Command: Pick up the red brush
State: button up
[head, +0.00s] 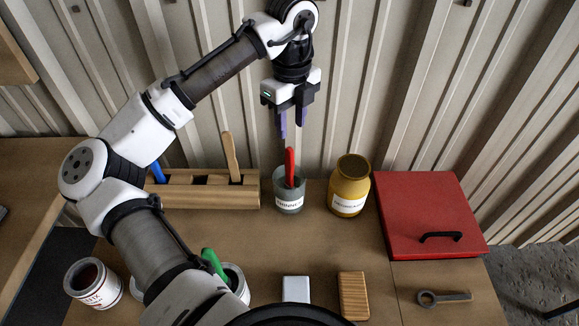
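The red brush (290,165) stands nearly upright in a grey labelled jar (288,201) near the back of the bench. Only its red handle shows above the rim; its lower part is hidden inside the jar. My gripper (291,123) hangs pointing down above the jar. Its two purple fingers are apart with nothing between them. The fingertips are a little above the top of the red handle in the picture and do not appear to touch it.
A yellow jar (349,188) stands close right of the grey jar. A wooden holder (205,194) with a blue and a wooden handle is to the left. A red box (425,205) is at the right. The ribbed wall (350,80) rises behind.

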aim_at(291, 149)
jog(key=shift+w, duration=0.25)
jog(key=f, duration=0.4)
jog(key=f+p, duration=0.1)
jog(key=f, duration=0.2)
jog(key=shift+s+f, duration=0.2)
jog(key=shift+f, duration=0.15)
jog(key=shift+w+a+f+p, duration=0.1)
jog(key=shift+f+p, duration=0.4)
jog(key=shift+f, duration=0.95)
jog(key=shift+w+a+f+p, duration=0.1)
jog(key=shift+f+p, duration=0.4)
jog(key=shift+f, duration=0.95)
grip_shut()
